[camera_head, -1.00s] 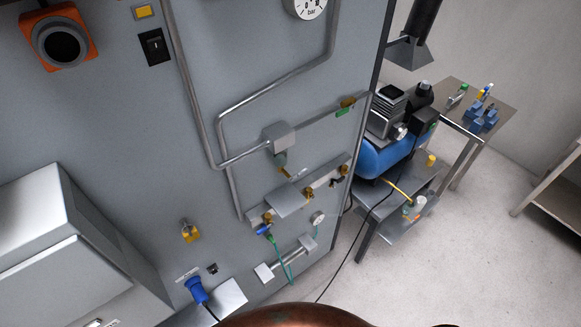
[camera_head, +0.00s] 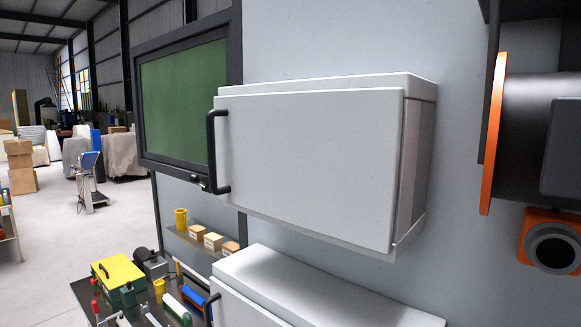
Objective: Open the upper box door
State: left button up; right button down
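The upper box is a white wall cabinet on a grey panel, and its flat door (camera_head: 310,165) faces me. The door looks shut against the box body (camera_head: 415,165). A black bar handle (camera_head: 217,150) stands upright on the door's left edge. Below it is a second white box (camera_head: 300,290), cut off by the bottom of the view, with part of its own black handle (camera_head: 208,308) showing. Neither of my grippers is in view.
A dark-framed green screen (camera_head: 185,100) is left of the upper box. Orange-edged machinery (camera_head: 497,130) juts out at the right. A bench at lower left holds a yellow-topped green case (camera_head: 118,272) and several tools. Open floor lies at far left.

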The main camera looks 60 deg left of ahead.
aim_at(325, 162)
jog(key=u, duration=2.1)
